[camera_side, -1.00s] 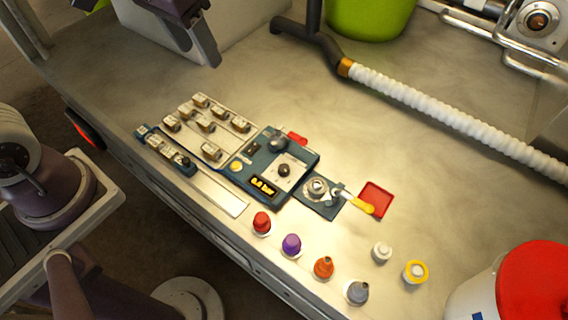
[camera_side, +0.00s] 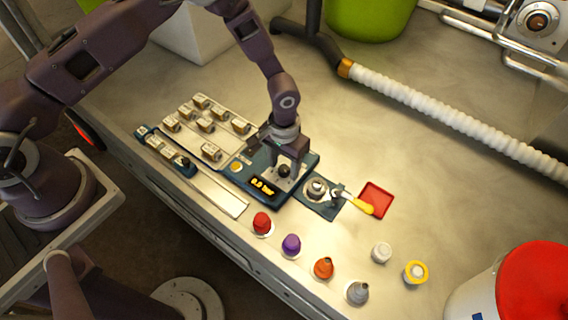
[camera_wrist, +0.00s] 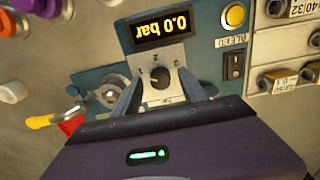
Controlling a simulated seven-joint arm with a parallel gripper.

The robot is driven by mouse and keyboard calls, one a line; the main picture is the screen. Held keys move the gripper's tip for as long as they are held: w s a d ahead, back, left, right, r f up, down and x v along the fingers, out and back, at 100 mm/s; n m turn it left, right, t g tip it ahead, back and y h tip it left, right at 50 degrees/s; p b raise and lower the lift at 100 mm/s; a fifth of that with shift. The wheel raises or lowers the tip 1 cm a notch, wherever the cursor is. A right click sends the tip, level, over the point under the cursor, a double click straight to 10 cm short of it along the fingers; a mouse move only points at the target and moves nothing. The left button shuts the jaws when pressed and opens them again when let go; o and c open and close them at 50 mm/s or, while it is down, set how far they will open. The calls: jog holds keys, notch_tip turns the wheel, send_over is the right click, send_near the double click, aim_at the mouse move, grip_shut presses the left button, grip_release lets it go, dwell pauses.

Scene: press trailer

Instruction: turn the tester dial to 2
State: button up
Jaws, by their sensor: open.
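The blue tester (camera_side: 258,200) sits on the metal bench, its display (camera_wrist: 162,28) reading 0.0 bar. Its dark dial (camera_wrist: 158,77) sits on a pale plate with small marks, one of which looks like a 2; the pointer's exact setting is too small to tell. In the side view the dial (camera_side: 284,171) shows just below the gripper. My gripper (camera_wrist: 162,92) is open, with one finger on each side of the dial. I cannot tell whether the fingers touch it. In the side view my gripper (camera_side: 288,165) reaches down over the tester from behind.
A yellow button (camera_wrist: 235,15) and a black switch (camera_wrist: 233,65) are beside the dial. A yellow-handled valve (camera_side: 357,204) and a red square tray (camera_side: 377,200) lie to the right. Several coloured caps stand in front. Brass fittings stand on the left. A white hose (camera_side: 450,118) crosses behind.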

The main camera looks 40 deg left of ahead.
jog(key=shift+f, duration=0.1)
jog(key=shift+c, duration=0.4)
grip_shut()
jog(key=m, duration=0.5)
jog(key=shift+m, duration=0.4)
jog(key=m, duration=0.5)
jog(key=shift+m, duration=0.4)
jog(key=shift+o, duration=0.4)
grip_release()
